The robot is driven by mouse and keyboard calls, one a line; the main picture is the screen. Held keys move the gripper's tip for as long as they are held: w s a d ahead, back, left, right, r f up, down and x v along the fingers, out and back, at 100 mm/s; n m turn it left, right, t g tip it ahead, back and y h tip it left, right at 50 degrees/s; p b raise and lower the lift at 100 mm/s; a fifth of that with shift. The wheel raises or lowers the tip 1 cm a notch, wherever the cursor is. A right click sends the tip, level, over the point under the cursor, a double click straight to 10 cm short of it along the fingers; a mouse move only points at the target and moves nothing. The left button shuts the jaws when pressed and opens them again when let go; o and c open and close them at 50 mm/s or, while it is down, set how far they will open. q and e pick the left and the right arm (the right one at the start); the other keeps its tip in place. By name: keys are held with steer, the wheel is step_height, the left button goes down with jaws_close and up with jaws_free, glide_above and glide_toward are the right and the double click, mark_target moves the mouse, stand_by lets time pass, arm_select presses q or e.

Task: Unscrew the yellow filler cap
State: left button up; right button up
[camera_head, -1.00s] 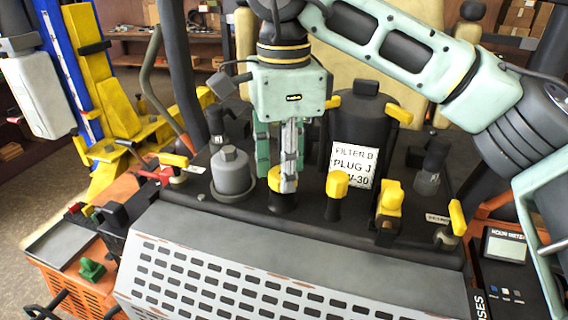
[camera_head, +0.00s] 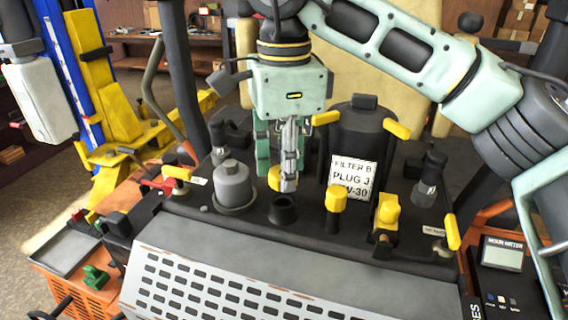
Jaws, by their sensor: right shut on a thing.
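My right gripper (camera_head: 282,185) comes down from the top over the machine's dark deck. Its fingers are shut on the yellow filler cap (camera_head: 274,178), which shows partly behind the front finger. The cap is apart from the black filler neck (camera_head: 282,212), just above it. The neck's round top is open and dark. My left gripper is not in view.
A second yellow-topped post (camera_head: 335,200) stands right of the neck, with a yellow valve (camera_head: 387,212) beyond it. A grey capped canister (camera_head: 232,185) stands to the left. A black filter housing (camera_head: 362,140) with a white label (camera_head: 351,178) rises close behind.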

step_height(320, 180, up, 2)
steer(key=shift+r+p, duration=0.15)
steer(key=shift+p, duration=0.55)
step_height(320, 180, up, 7)
steer(key=shift+r, duration=0.2)
steer(key=shift+d+f, duration=0.1)
steer(key=shift+f, duration=0.05)
